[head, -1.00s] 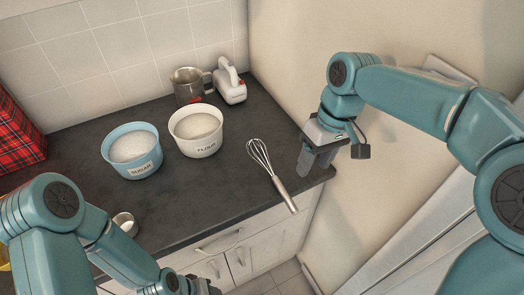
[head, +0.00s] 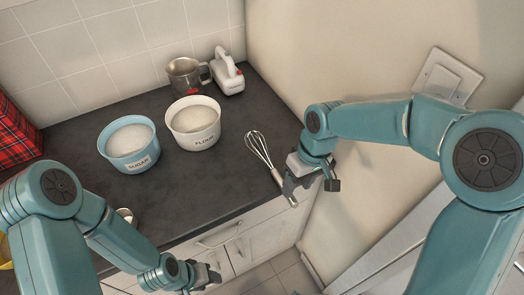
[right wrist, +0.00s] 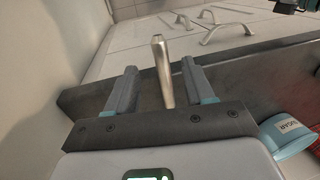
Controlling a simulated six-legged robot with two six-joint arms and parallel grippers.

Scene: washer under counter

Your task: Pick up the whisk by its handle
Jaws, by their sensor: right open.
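The whisk (head: 259,148) lies on the dark counter near its front right edge. Its wire end points to the back left and its metal handle (head: 288,197) sticks out past the front edge. My right gripper (head: 290,189) is at the handle. In the right wrist view the handle (right wrist: 162,70) stands between the two spread fingers of the right gripper (right wrist: 157,88), with a gap on both sides. My left gripper (head: 212,275) is low at the front, in front of the cabinet, and its jaws are too small to read.
The sugar bowl (head: 131,165), flour bowl (head: 195,143), metal jug (head: 186,76) and white hand mixer (head: 228,78) stand toward the back of the counter. A wall is close on the right. A small cup (head: 125,214) is partly hidden by my left arm.

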